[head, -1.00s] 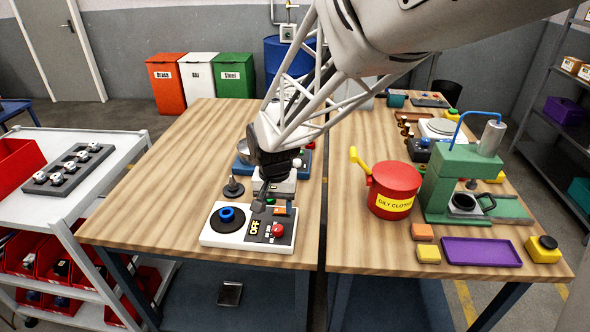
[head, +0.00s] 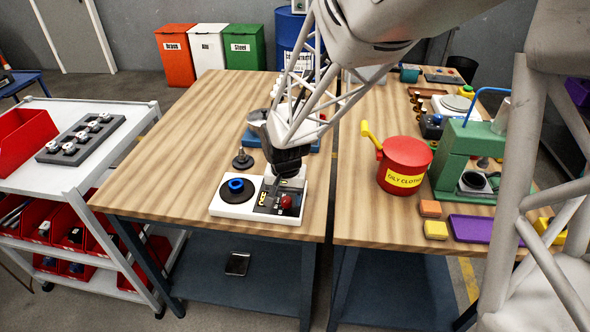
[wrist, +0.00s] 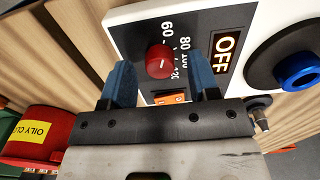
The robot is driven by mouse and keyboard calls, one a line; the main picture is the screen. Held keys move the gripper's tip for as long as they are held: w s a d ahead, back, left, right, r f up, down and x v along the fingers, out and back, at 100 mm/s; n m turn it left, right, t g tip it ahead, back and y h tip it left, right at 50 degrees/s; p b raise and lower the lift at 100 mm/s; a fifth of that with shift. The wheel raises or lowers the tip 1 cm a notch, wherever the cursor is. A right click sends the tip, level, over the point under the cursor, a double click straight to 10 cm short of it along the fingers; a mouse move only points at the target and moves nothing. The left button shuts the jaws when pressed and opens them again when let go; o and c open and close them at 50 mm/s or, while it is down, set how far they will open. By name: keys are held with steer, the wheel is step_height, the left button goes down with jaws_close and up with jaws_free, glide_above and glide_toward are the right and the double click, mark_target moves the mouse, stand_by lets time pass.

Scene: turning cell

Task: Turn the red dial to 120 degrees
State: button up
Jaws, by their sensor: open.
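The red dial (head: 286,202) is on the dark panel of a white board (head: 240,209) on the wooden table. In the wrist view the dial (wrist: 160,61) is a round red knob beside a printed number scale, with 60 and 80 readable. A light mark shows on it, but I cannot tell its exact angle. My gripper (head: 283,187) is just above the panel, close to the dial. In the wrist view my gripper (wrist: 160,76) is open, with one blue finger on each side of the dial and visible gaps. Contact is not visible.
The board also carries a blue ring knob (wrist: 298,70), an OFF sign (wrist: 226,55) and an orange switch (wrist: 171,98). A dark stand (head: 243,160) is behind it. A red oily-cloths can (head: 404,160) is to the right. Bare table lies to the left.

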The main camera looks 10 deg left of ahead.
steer(key=shift+f, duration=0.4)
steer(key=c, duration=0.9)
